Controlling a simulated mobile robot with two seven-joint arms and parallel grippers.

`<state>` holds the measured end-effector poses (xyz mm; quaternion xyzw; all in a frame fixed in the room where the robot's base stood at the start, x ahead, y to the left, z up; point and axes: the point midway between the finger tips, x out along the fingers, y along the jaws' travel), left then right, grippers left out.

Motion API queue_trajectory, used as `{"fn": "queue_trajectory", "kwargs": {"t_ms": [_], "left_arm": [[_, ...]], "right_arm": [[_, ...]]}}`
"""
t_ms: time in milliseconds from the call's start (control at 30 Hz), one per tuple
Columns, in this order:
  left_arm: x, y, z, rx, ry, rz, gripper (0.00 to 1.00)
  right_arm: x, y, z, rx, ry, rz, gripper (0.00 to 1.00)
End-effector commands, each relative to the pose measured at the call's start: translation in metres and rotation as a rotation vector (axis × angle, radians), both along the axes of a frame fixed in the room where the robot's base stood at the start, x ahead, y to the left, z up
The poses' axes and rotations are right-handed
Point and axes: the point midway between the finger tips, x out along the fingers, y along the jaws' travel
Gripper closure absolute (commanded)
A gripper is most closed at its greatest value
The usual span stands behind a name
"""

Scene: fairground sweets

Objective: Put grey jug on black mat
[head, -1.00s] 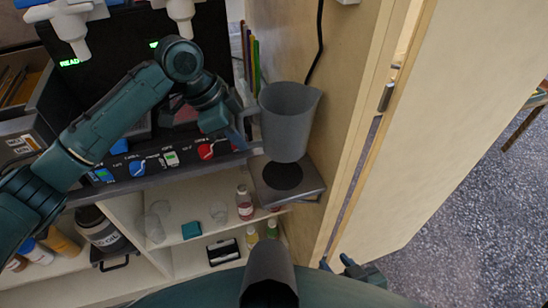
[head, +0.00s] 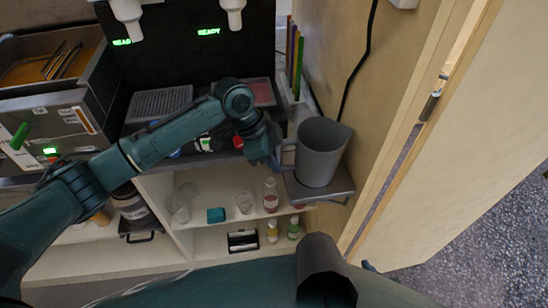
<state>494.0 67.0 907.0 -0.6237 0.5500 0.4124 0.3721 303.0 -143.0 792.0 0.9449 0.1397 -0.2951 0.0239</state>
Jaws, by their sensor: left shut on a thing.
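The grey jug (head: 318,155) stands upright at the right end of the counter, over the small grey platform (head: 338,189). My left gripper (head: 281,154) is at the left side of the jug, shut on its handle. The round black mat on the platform is hidden behind the jug now. I cannot tell whether the jug's base touches it. A small piece of my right gripper (head: 369,267) shows at the bottom, mostly hidden, so its jaws cannot be read.
A wooden wall with a black cable (head: 358,65) stands close right of the jug. Coloured sticks (head: 295,55) stand behind it. Shelves below hold small bottles (head: 270,195), clear cups (head: 244,202) and a teal block (head: 216,215). A dispenser (head: 200,40) is behind.

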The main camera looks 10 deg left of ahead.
Motion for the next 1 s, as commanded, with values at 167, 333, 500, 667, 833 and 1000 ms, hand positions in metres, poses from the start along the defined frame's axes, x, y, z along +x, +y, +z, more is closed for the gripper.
{"fn": "queue_trajectory", "kwargs": {"t_ms": [167, 333, 500, 667, 833, 1000], "left_arm": [[0.0, 0.0, -0.002, 0.0, 0.0, 0.0, 0.78], [0.0, 0.0, -0.002, 0.0, 0.0, 0.0, 0.64], [0.0, 0.0, -0.002, 0.0, 0.0, 0.0, 0.64], [0.0, 0.001, 0.004, 0.0, -0.001, 0.0, 0.64], [-0.001, 0.012, 0.03, 0.0, -0.004, 0.002, 0.64], [-0.003, 0.026, 0.065, 0.001, -0.005, 0.002, 0.64]], "right_arm": [[0.0, 0.0, 0.0, 0.0, 0.0, 0.0, 0.64], [0.0, 0.0, 0.0, 0.0, 0.001, 0.0, 0.64], [0.0, 0.0, 0.0, 0.0, 0.001, 0.0, 0.64], [0.0, 0.0, 0.0, 0.0, 0.001, 0.0, 0.64], [0.0, 0.0, -0.001, 0.0, 0.0, 0.0, 0.64], [0.0, 0.0, -0.001, 0.0, -0.001, 0.0, 0.64]]}}
